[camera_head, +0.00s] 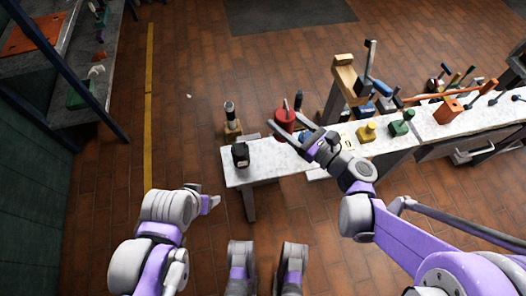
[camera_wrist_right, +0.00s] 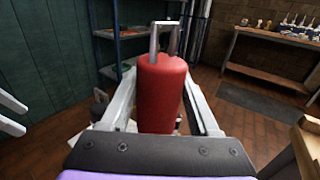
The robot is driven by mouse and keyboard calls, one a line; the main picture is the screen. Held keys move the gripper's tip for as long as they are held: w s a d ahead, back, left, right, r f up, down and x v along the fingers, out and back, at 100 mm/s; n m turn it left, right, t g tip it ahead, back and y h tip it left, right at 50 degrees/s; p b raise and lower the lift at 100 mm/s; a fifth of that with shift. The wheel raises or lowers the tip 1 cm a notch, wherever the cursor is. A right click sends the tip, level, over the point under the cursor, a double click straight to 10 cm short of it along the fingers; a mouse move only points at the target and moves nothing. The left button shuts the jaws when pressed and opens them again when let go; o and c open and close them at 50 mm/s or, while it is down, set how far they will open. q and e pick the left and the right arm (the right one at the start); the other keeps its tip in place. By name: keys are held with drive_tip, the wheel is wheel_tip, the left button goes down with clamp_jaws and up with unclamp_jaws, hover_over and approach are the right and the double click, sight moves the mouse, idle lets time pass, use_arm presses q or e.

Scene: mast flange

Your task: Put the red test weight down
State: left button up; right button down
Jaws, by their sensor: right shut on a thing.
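The red test weight (camera_head: 285,121) is a red cylinder with a grey handle on top. My right gripper (camera_head: 284,126) is shut on it, with one finger on each side. In the right wrist view the red test weight (camera_wrist_right: 160,95) stands upright between both fingers, handle up. It is over the left part of the pale bench top (camera_head: 262,172); its underside is hidden, so I cannot tell whether it touches the bench. My left gripper (camera_head: 209,204) is low at the left, away from the bench, and its jaws are not clear.
A black weight (camera_head: 240,154) stands at the bench's left end. A yellow weight (camera_head: 367,131) and a green weight (camera_head: 401,128) stand to the right. A wooden post (camera_head: 345,78) rises behind. Bare bench top shows between the black and red weights.

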drive_tip(key=shift+s+a+f+g+b, duration=0.1)
drive_tip(key=shift+a+f+g+b, duration=0.15)
drive_tip(key=shift+a, duration=0.2)
drive_tip(key=shift+s+a+f+g+b, duration=0.1)
drive_tip(key=shift+a+f+b, duration=0.05)
drive_tip(key=shift+a+f, duration=0.2)
drive_tip(key=shift+a+f+n+y, duration=0.25)
drive_tip(key=shift+n+y, duration=0.05)
use_arm(q)
drive_tip(key=s+b+x, duration=0.1)
drive_tip(key=b+x, duration=0.3)
drive_tip(key=x, duration=0.2)
drive_tip(key=shift+a+f, duration=0.45)
drive_tip(key=shift+f, duration=0.2)
use_arm(e)
hover_over(273, 156)
drive_tip(key=shift+f, duration=4.75)
drive_tip(key=shift+f+b, duration=0.15)
drive_tip(key=shift+b, duration=0.15)
drive_tip(key=shift+c, duration=0.6)
unclamp_jaws()
use_arm(q)
drive_tip(key=shift+f, duration=0.15)
